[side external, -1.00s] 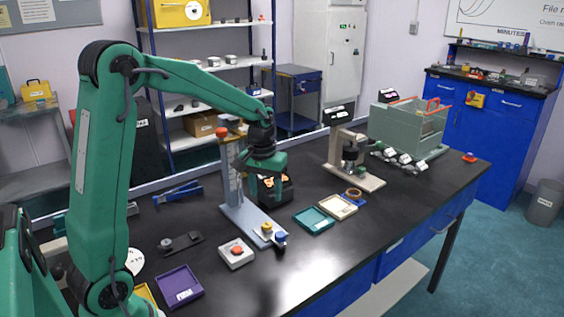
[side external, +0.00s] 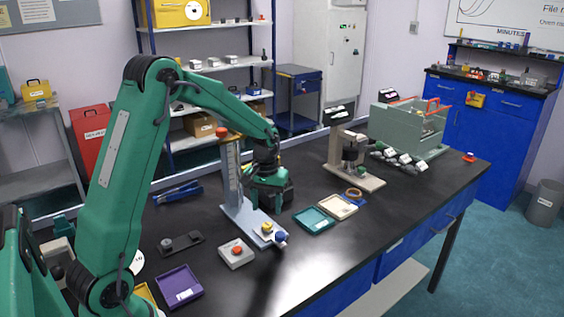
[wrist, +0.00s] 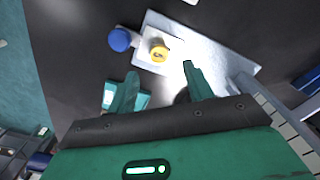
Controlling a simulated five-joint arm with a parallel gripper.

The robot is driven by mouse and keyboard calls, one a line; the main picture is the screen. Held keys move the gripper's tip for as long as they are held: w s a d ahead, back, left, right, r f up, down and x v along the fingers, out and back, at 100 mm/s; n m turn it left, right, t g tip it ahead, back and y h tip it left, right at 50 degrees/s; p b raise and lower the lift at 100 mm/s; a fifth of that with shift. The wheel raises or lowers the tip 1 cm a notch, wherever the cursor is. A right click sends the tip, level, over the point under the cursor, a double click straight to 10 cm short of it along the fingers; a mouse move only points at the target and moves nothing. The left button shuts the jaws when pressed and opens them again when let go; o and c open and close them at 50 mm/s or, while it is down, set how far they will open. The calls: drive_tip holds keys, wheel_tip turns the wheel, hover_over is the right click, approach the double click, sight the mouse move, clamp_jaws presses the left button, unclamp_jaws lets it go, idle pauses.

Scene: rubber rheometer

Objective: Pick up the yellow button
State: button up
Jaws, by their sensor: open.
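The yellow button (side external: 267,228) sits on a pale block at the front end of the grey-blue stand's base (side external: 245,222). In the wrist view the yellow button (wrist: 159,50) shows as a small round cap on the pale block, just beyond my fingertips. My gripper (wrist: 160,76) is open and empty, its two fingers apart, with the button roughly in line with the gap. In the side view my gripper (side external: 268,206) is low, behind the button and beside the stand's column. Its fingers are hard to make out there.
A blue knob (side external: 281,237) sits next to the button. The stand's upright scaled column (side external: 231,175) is close to my gripper. A white box with an orange button (side external: 237,252), a teal tray (side external: 313,221) and a purple tray (side external: 179,287) lie nearby.

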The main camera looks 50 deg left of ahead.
sight(267, 225)
drive_tip(key=shift+s+d+f, duration=0.1)
drive_tip(key=shift+f, duration=2.5)
drive_tip(key=c, duration=1)
drive_tip(key=shift+r, duration=0.15)
drive_tip(key=shift+c, duration=0.2)
drive_tip(key=shift+r, duration=0.55)
drive_tip(key=r, duration=0.3)
drive_tip(key=shift+d+r, duration=0.15)
drive_tip(key=shift+d, duration=0.25)
drive_tip(key=s+d+r, duration=0.2)
drive_tip(key=d+r, duration=0.4)
drive_tip(key=d, duration=0.4)
drive_tip(key=shift+s+d+r, duration=0.15)
drive_tip(key=shift+s+d, duration=0.15)
drive_tip(key=shift+s, duration=0.05)
